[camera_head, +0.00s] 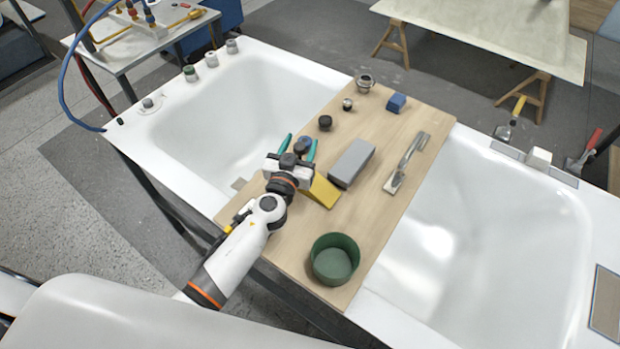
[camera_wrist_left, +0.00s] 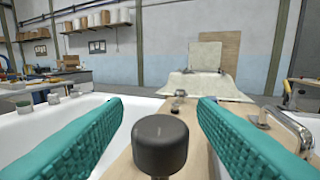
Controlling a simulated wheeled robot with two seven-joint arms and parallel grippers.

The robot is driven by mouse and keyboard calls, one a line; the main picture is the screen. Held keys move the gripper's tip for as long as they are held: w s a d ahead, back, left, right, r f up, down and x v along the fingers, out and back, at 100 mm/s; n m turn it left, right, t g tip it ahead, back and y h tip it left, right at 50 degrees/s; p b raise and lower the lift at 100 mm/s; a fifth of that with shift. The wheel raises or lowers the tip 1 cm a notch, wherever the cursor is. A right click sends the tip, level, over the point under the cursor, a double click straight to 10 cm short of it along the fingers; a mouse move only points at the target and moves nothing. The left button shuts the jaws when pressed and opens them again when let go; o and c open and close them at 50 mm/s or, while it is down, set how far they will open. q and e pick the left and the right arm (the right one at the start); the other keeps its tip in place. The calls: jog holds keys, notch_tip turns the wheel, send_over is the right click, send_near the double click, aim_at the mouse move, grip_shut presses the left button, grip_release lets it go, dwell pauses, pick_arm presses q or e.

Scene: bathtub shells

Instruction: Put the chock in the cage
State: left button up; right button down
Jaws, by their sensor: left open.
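The yellow wedge, which looks like the chock (camera_head: 323,191), lies on the wooden board, just right of my left gripper. My left gripper (camera_head: 298,146) is open over the board, its teal fingers pointing toward the far end. A dark round knob (camera_head: 302,147) sits between the fingers; in the left wrist view it (camera_wrist_left: 160,145) shows gaps on both sides. The wedge is not clear in the left wrist view. I cannot identify a cage for certain; a small metal fitting (camera_head: 365,82) stands at the board's far end. My right gripper is not in view.
The board (camera_head: 260,240) bridges two white bathtub shells. Bare wood shows between the wedge and the tub.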

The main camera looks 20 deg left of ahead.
pick_arm(q)
jog(key=shift+s, duration=0.1)
jog(key=shift+c, duration=0.3)
grip_shut()
jog(key=shift+r, duration=0.1)
